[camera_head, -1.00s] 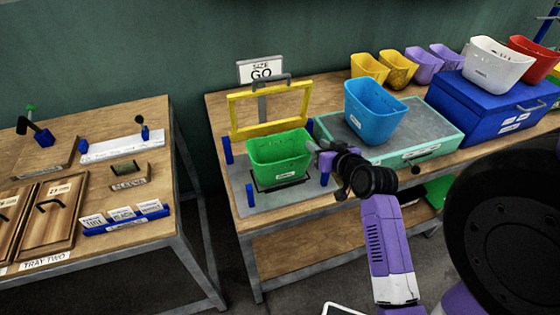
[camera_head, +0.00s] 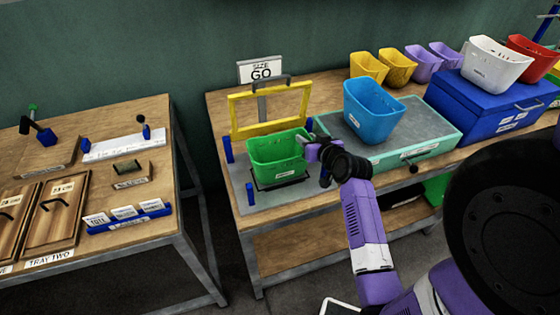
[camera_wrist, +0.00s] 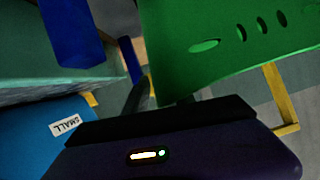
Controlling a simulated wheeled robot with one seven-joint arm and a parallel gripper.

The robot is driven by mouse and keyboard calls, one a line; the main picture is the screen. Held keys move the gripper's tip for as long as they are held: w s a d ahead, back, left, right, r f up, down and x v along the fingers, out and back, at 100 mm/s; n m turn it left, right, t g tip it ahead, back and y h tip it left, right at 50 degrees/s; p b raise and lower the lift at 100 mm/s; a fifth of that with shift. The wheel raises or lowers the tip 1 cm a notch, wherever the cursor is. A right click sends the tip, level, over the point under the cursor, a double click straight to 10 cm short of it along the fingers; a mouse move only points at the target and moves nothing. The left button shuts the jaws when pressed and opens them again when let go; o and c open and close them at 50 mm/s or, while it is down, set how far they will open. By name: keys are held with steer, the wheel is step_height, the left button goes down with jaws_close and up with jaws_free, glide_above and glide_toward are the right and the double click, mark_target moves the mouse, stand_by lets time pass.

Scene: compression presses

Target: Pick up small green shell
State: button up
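A green shell (camera_head: 278,157), shaped like an open bin, sits upright within a black wire frame on the grey base plate (camera_head: 292,195) of the press. My gripper (camera_head: 307,145) is at the shell's right rim, coming in from the right. In the wrist view the shell's green wall (camera_wrist: 235,45) with slots fills the upper right. A dark finger (camera_wrist: 138,98) shows just left of that wall. I cannot tell whether it touches the wall, and the other finger is not clearly visible.
A yellow press frame (camera_head: 268,107) stands behind the shell, with blue posts (camera_head: 250,194) around it. A light blue bin (camera_head: 374,110) sits on a grey-topped green case to the right. A blue case (camera_head: 492,105) holds white and red bins. A second table is at left.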

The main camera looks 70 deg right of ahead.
jaws_close()
steer(key=shift+f, duration=0.15)
stand_by(1.1)
